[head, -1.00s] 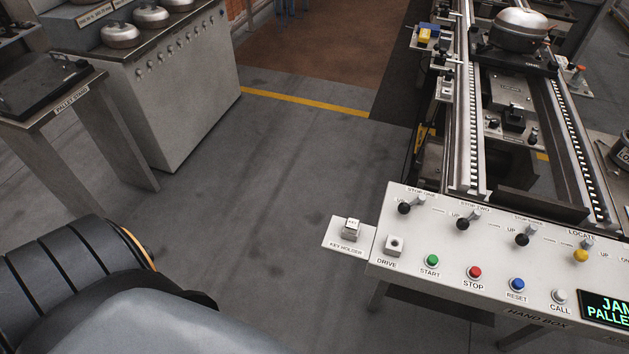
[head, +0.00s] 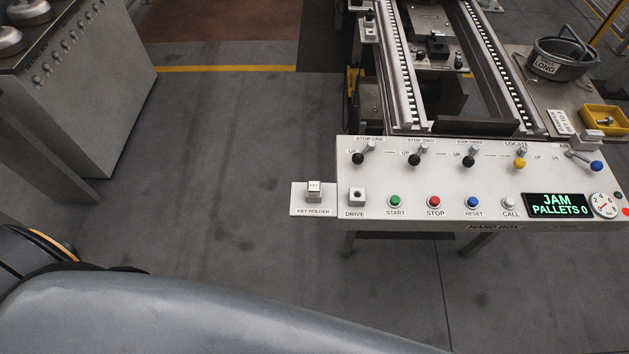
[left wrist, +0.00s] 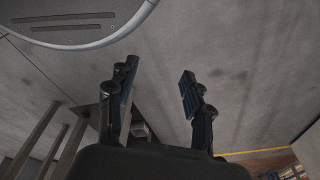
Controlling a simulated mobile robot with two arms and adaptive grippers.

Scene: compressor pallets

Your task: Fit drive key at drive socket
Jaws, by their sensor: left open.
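The drive key (head: 314,188) is a small pale block marked KEY, sitting in the key holder (head: 313,211) on a small shelf at the left end of the hand box. The drive socket (head: 356,197) is a white block with a dark hole on the panel, just right of the holder, above the DRIVE label. My left gripper (left wrist: 158,85) shows in the left wrist view, open and empty over bare floor. Its fingers are not visible in the head view, where only my arm crosses the lower left. My right gripper is in neither view.
The hand box panel (head: 475,180) carries several levers, coloured buttons and a display (head: 557,205) reading JAM, PALLETS 0. The conveyor (head: 400,70) stands behind it. A grey cabinet (head: 95,110) is at upper left. The floor between cabinet and panel is clear.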

